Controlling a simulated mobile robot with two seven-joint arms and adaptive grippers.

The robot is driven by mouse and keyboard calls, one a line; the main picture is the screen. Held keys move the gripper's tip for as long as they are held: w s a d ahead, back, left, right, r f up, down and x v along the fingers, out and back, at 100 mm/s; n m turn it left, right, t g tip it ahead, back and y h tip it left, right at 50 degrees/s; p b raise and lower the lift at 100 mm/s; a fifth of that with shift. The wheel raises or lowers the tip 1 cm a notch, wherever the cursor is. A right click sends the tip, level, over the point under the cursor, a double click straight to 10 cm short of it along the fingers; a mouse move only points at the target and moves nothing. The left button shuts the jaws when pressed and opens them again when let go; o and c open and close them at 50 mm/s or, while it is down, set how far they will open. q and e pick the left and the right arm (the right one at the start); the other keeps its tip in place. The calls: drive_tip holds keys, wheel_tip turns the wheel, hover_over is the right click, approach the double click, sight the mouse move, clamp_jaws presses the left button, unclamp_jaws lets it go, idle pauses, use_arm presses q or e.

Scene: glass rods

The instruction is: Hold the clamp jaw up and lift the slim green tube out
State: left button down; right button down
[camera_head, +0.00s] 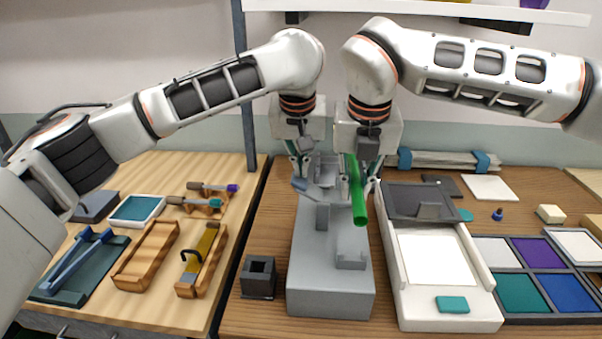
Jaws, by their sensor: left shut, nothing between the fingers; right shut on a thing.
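The slim green tube (359,196) is held in my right gripper (361,182), which is shut on it above the right side of the grey clamp stand (331,287). The tube is tilted, its near end pointing toward the camera and down. My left gripper (304,174) is shut and empty at the back left of the stand, close to the raised grey clamp parts (325,172). The clamp jaw is partly hidden by both grippers, so I cannot tell whether the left fingers touch it or whether the tube is fully clear.
A small dark square holder (259,277) stands left of the stand. A white tray (447,315) is close on the right, with a compartmented colour tray (525,306) beyond it. Wooden trays (146,257) and tools lie on the left table. Bare wood shows in front of the stand's left side.

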use_arm(q)
drive_tip(key=shift+r, duration=2.55)
